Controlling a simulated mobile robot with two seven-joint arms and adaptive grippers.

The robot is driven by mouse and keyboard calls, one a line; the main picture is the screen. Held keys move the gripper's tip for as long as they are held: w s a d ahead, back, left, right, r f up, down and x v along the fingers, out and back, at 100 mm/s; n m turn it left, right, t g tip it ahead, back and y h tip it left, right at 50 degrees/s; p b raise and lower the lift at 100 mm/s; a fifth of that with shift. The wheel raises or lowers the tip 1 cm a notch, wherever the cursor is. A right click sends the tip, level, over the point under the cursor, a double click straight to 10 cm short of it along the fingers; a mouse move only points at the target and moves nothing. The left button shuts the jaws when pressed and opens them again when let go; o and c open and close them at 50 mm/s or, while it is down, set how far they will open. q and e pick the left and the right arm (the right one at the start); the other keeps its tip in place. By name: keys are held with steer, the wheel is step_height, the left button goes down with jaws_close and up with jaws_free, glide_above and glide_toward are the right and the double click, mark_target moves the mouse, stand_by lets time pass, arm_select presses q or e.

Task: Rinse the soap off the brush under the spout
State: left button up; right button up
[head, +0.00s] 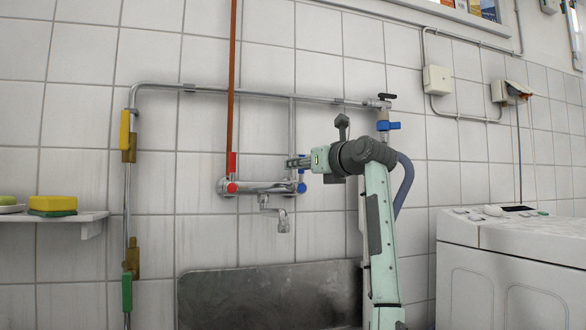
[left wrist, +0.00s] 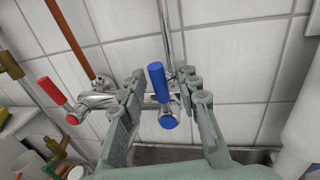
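The mixer tap (head: 262,187) is on the tiled wall, with a red lever (head: 232,163) on its left and a blue lever (head: 301,186) on its right. Its chrome spout (head: 281,222) points down above the sink (head: 262,297). My left gripper (head: 298,162) is at the tap's right end. In the left wrist view the left gripper (left wrist: 161,74) is open, its fingers on either side of the upright blue lever (left wrist: 157,82); contact cannot be told. The red lever (left wrist: 53,91) is left of the fingers. No brush shows, and my right gripper is out of view.
A shelf (head: 88,217) at the left carries a yellow sponge (head: 52,203) and green soap (head: 8,200). A pipe with coloured valve handles stands beside it. A white washing machine (head: 510,265) stands at right.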

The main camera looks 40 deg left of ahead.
arm_select(q)
steer(key=shift+x, duration=1.85)
jaws_close()
